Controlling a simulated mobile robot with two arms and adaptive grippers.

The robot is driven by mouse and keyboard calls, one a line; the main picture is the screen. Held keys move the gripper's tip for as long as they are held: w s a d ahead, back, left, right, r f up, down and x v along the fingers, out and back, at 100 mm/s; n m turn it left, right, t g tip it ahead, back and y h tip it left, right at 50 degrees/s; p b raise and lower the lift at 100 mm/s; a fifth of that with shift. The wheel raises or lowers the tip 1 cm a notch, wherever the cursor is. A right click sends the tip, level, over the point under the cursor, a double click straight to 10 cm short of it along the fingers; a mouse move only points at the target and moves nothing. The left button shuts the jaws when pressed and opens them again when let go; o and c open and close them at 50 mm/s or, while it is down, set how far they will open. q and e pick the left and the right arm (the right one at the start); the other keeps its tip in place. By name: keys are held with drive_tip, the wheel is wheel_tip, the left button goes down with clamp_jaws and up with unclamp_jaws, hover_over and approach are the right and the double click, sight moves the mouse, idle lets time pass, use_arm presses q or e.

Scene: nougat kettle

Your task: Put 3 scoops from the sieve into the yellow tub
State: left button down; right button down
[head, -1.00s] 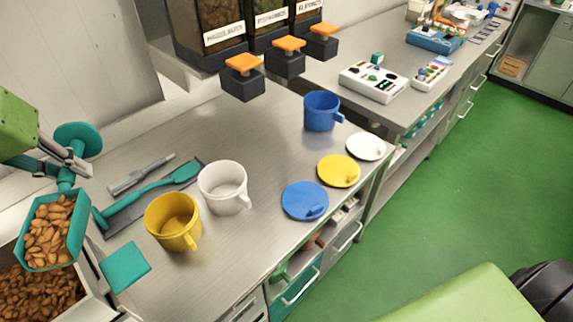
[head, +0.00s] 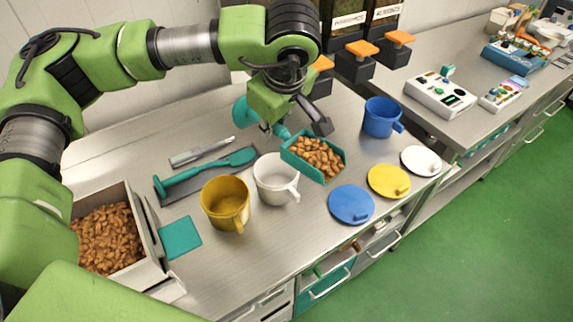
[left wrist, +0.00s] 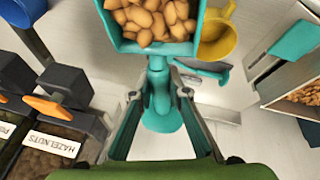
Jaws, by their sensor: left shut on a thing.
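My left gripper (head: 292,118) is shut on the handle of a teal scoop (head: 290,150). The scoop is heaped with brown nuts (head: 317,158) and hangs above the bench just right of the white tub (head: 270,185). In the left wrist view the gripper (left wrist: 160,105) grips the scoop handle (left wrist: 158,82), with the nuts (left wrist: 150,18) at the top. The yellow tub (head: 225,210) stands upright, left of the white tub and apart from the scoop; it also shows in the left wrist view (left wrist: 222,45). The pale box of nuts (head: 150,255), seemingly the sieve, is at the left. My right gripper is out of view.
A blue tub (head: 380,125) stands right of the scoop. Blue (head: 350,206), yellow (head: 388,182) and white (head: 421,162) lids lie near the front edge. A dark tray (head: 190,190) with a teal tool lies behind the yellow tub. Dispensers (head: 355,60) stand behind.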

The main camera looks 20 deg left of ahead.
use_arm(q)
drive_tip(key=n, duration=0.1)
drive_tip(key=n+g+y, duration=0.1)
drive_tip(key=n, duration=0.1)
drive_tip(key=n+p, duration=0.1)
drive_tip(key=shift+d+f+n, duration=0.3)
drive_tip(key=shift+d+n, duration=0.05)
drive_tip(key=shift+n, duration=0.05)
drive_tip(key=n+g, duration=0.1)
drive_tip(key=n+p, duration=0.1)
drive_tip(key=n, duration=0.1)
drive_tip(key=f+n+g+y, duration=0.1)
drive_tip(key=n, duration=0.1)
drive_tip(key=shift+d+g, duration=0.25)
drive_tip(key=shift+g, duration=0.05)
drive_tip(key=s+d+f+n+g+h+p, duration=0.15)
drive_tip(key=f+n+h+p, duration=0.3)
drive_tip(key=n, duration=1.15)
drive_tip(key=s+d+f+n+h+p, duration=0.1)
drive_tip(key=s+f+n+h+p, duration=0.3)
drive_tip(key=n, duration=1.3)
drive_tip(key=w+a+r+m+h+b, duration=0.1)
drive_tip(key=a+r+h+b, duration=0.6)
drive_tip(key=h+b, duration=0.4)
drive_tip(key=shift+w+a+h, duration=0.25)
drive_tip(key=shift+a+h, duration=0.2)
drive_tip(key=shift+a, duration=0.35)
